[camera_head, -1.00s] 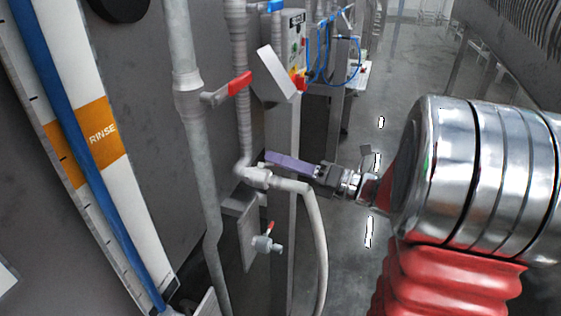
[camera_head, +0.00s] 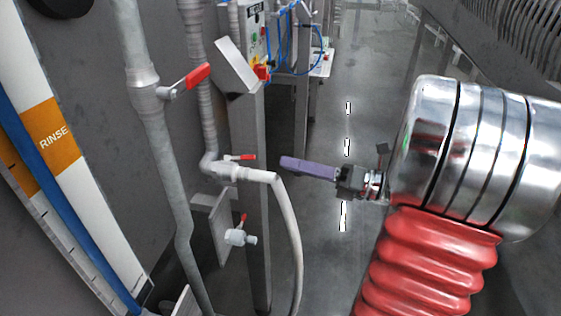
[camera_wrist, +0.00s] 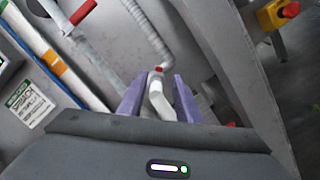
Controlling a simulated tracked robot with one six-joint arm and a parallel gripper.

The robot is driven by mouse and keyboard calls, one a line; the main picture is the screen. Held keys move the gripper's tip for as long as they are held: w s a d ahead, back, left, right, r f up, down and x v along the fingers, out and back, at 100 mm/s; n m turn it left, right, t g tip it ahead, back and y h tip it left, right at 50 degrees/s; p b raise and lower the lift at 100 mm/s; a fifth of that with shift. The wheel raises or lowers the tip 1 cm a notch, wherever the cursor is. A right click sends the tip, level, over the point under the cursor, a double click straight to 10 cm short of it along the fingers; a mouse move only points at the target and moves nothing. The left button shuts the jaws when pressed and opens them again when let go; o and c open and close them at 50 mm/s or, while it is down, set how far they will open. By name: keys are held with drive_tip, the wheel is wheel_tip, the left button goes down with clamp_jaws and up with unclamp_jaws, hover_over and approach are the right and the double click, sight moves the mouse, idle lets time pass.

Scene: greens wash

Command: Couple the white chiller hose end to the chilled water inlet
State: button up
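The white hose (camera_head: 291,235) hangs in a curve at the middle of the head view. Its upper end meets a white valve fitting (camera_head: 228,172) with a small red handle, at the foot of a ribbed pipe; they look joined in line. I see no label on this fitting. My gripper (camera_head: 284,163) has purple fingers and stands to the right of the joint, apart from the hose. In the wrist view my gripper (camera_wrist: 158,82) is open, and the white hose (camera_wrist: 158,103) shows beyond and between the spread fingers.
A grey pipe with a large red lever (camera_head: 190,80) stands at left. A steel post (camera_head: 250,220) and control box (camera_head: 256,30) stand behind. Floor at right is clear.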

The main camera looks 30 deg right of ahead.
drive_tip(key=shift+v, duration=1)
